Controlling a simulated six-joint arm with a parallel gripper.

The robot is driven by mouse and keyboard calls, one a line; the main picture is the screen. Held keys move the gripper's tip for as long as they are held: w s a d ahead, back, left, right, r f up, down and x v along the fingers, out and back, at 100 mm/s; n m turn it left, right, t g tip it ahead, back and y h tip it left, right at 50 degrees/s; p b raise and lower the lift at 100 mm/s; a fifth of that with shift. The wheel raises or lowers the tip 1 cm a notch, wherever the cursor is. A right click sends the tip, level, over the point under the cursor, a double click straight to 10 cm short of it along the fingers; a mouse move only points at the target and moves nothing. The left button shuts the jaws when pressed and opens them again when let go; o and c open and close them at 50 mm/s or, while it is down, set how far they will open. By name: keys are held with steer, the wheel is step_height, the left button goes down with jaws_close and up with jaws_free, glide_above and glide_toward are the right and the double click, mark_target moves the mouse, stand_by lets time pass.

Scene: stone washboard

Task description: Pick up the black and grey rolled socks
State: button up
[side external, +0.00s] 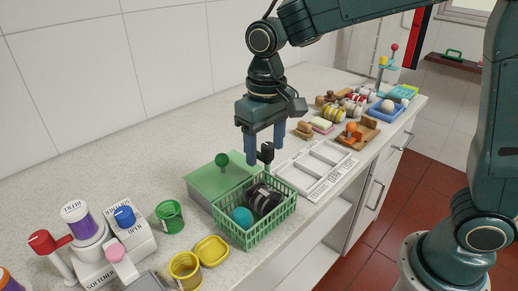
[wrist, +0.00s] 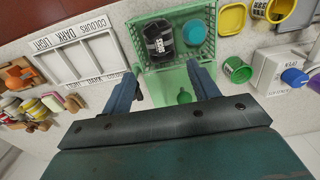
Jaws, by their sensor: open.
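The black and grey rolled socks (side external: 264,198) lie in a green slatted basket (side external: 268,231) on the counter; in the wrist view the socks (wrist: 158,40) show as a dark roll with a paler band. A teal ball-like item (side external: 241,217) sits beside them in the basket, and it also shows in the wrist view (wrist: 195,32). My gripper (side external: 265,160) is open and empty above the back side of the basket, with blue fingers pointing down. In the wrist view the fingers (wrist: 168,75) are apart, near the basket's edge, and the socks lie beyond the fingertips.
A white sorting tray (side external: 316,170) lies to the right. Yellow tubs (side external: 186,272), a green cup (side external: 170,216) and bottle-like dispensers (side external: 85,235) stand to the left.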

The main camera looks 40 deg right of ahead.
glide_above(265, 193)
steer(key=shift+a+f, duration=0.1)
steer(key=shift+f, duration=2.9)
steer(key=shift+f, duration=0.1)
steer(key=shift+f, duration=2.5)
steer(key=c, duration=0.7)
